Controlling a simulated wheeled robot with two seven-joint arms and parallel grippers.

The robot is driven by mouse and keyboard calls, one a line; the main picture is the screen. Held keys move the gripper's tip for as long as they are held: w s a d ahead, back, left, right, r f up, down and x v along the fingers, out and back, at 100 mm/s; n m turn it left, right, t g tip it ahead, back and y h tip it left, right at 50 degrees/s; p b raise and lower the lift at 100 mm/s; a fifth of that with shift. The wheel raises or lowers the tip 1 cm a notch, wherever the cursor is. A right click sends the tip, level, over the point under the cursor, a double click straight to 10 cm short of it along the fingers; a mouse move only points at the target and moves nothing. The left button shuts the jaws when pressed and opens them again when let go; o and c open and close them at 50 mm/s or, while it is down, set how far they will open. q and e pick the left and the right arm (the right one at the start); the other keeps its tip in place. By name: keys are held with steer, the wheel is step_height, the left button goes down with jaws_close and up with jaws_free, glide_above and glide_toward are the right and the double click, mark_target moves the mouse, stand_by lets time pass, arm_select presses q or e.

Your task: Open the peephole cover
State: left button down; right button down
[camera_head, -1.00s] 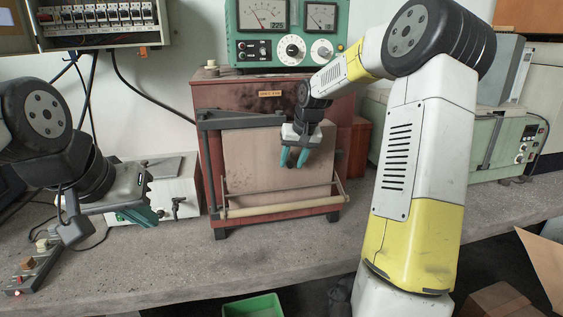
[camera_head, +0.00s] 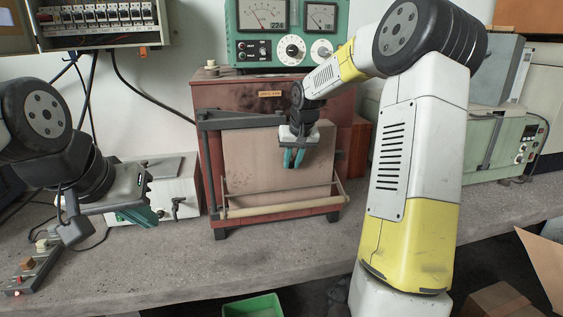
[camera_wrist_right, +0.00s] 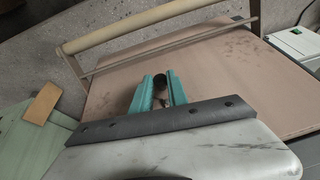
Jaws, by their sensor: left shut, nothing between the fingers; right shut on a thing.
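The reddish-brown furnace (camera_head: 240,95) stands on the bench with its tan door (camera_head: 250,165) closed. My right gripper (camera_head: 293,160) is at the upper right part of the door. In the right wrist view its teal fingers (camera_wrist_right: 160,88) close around a small dark round piece (camera_wrist_right: 159,79) at the door face, which I take to be the peephole cover. Most of it is hidden by the fingers, and the peephole itself cannot be made out. My left gripper (camera_head: 143,217) is shut and empty, low at the left, away from the furnace.
A pale handle bar (camera_head: 280,207) runs across the door's lower front, and a dark hinge bracket (camera_head: 207,160) stands at its left. A green meter box (camera_head: 290,35) sits on top. A white box (camera_head: 175,185) stands to the left.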

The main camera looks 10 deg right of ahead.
steer(key=n+h, duration=0.1)
steer(key=h, duration=0.2)
steer(key=shift+a+r+h, duration=0.1)
steer(key=shift+r+h, duration=0.05)
steer(key=shift+h, duration=0.25)
steer(key=n+t+h, duration=0.1)
steer(key=h, duration=0.3)
steer(key=n+t+h, duration=0.1)
steer(key=h, duration=0.3)
steer(key=n+h, duration=0.1)
steer(key=h, duration=0.3)
steer(key=shift+d+r+t+h, duration=0.25)
steer(key=shift+r+t+h, duration=0.1)
steer(key=shift+t+h, duration=0.05)
steer(key=shift+n, duration=0.3)
steer(key=c, duration=1.3)
jaws_free()
